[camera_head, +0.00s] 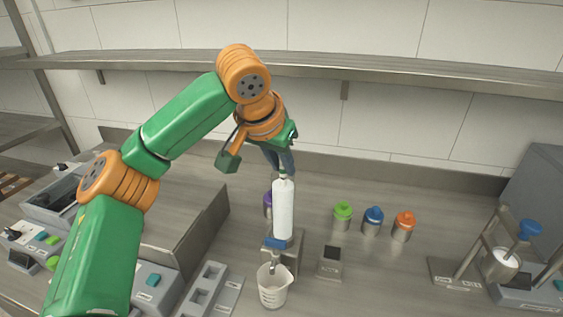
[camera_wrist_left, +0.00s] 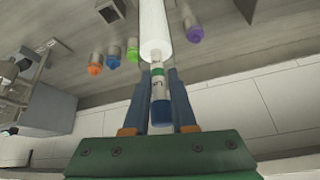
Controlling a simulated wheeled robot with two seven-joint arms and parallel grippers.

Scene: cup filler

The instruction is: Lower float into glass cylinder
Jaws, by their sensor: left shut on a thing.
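The tall white cylinder (camera_head: 284,212) stands upright near the middle of the bench in the head view; in the left wrist view its mouth end (camera_wrist_left: 154,35) faces my gripper. My left gripper (camera_head: 282,168) is just above that mouth, fingers pointing down. In the left wrist view the left gripper (camera_wrist_left: 159,92) is shut on the float (camera_wrist_left: 160,84), a slim tube with a dark blue end, a printed label and a green band. The float's far end meets the cylinder mouth; how far inside it reaches is hidden. My right gripper is not in view.
A spout with a blue part (camera_head: 276,243) sits below the cylinder, over a beaker (camera_head: 272,290). Green (camera_head: 343,214), blue (camera_head: 373,220) and orange (camera_head: 404,225) lidded pots stand to the right; a purple one (camera_head: 267,203) is left of the cylinder. A shelf (camera_head: 400,78) runs behind.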

